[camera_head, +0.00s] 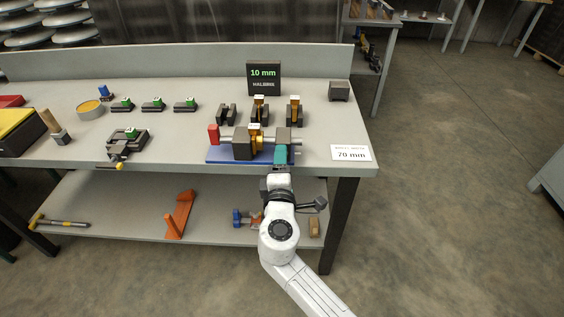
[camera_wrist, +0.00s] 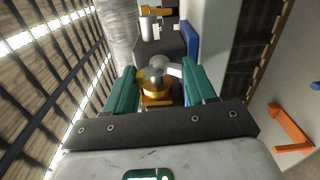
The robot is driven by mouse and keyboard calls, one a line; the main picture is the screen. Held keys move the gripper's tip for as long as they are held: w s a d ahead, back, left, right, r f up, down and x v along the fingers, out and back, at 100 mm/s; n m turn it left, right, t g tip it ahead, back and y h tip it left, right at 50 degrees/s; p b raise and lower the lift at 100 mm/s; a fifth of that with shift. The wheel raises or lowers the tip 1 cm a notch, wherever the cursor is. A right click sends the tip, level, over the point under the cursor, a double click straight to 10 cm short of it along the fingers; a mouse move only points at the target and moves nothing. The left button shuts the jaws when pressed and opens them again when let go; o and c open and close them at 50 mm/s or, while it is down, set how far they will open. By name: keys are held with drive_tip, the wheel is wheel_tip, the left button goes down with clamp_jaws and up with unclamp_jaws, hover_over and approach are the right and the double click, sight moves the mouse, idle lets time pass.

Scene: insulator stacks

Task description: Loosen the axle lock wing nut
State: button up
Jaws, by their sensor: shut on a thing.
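The axle fixture sits on a blue base (camera_head: 225,155) near the bench's front edge, with dark blocks, a grey axle and a red end piece (camera_head: 213,134) at the left. Exact finger contact is hard to see, and the head view hides the nut.
A "10 mm" display (camera_head: 264,78) stands behind the fixture, with several dark holders in front of it. A "70 mm" card (camera_head: 351,154) lies to the right. A small clamp (camera_head: 127,142) and a brush (camera_head: 55,128) are at the left. Orange and blue items lie on the lower shelf (camera_head: 120,205).

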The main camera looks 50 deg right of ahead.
drive_tip(key=shift+f, duration=0.15)
drive_tip(key=o, duration=1)
drive_tip(key=shift+o, duration=0.2)
drive_tip(key=shift+a, duration=0.1)
drive_tip(key=v, duration=1)
drive_tip(key=shift+s+a, duration=0.2)
drive_tip(key=shift+s, duration=0.1)
